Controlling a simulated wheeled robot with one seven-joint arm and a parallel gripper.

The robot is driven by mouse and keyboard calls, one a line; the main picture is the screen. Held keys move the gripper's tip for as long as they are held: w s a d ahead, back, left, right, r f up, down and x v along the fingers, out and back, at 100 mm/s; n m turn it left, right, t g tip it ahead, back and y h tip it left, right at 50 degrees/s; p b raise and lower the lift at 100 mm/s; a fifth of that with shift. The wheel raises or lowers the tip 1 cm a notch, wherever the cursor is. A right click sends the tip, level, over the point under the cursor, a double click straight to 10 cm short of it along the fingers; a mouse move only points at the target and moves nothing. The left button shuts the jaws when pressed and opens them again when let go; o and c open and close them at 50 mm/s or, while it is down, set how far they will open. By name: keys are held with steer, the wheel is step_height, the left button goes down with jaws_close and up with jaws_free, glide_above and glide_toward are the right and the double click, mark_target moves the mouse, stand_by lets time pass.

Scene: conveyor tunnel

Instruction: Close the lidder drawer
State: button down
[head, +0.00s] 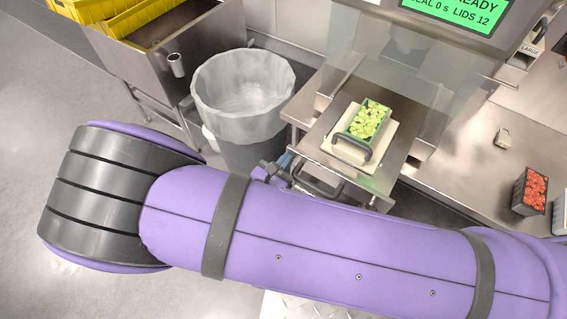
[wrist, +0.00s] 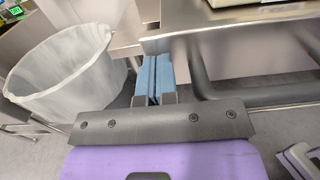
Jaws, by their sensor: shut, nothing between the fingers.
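The lidder drawer (head: 385,183) is a steel tray standing out from the lidder below its screen. A cream plate on it holds a green punnet (head: 368,119) of pale green pieces. A dark bar handle (head: 318,187) runs along the drawer's near edge, partly hidden by my arm. In the wrist view the drawer's steel front (wrist: 235,24) is at the upper right, with a grey bar (wrist: 200,78) below it. My gripper (wrist: 154,76) is shut and empty, its blue fingers together just left of that bar. In the head view my gripper (head: 285,161) is mostly hidden; contact cannot be told.
A lined waste bin (head: 240,95) stands left of the drawer. A steel stand with yellow crates (head: 110,18) is at the upper left. A clear guard hangs over the drawer's far end. The right counter holds a punnet of red fruit (head: 530,190) and a small tan object (head: 502,138).

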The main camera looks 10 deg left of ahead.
mark_target(328, 107)
steer(key=x, duration=2.2)
steer(key=shift+w+d, duration=0.2)
steer(key=shift+w, duration=0.15)
steer(key=shift+w+d+r, duration=0.1)
steer(key=shift+w+d, duration=0.05)
steer(key=shift+w, duration=0.2)
steer(key=shift+w+d+r, duration=0.1)
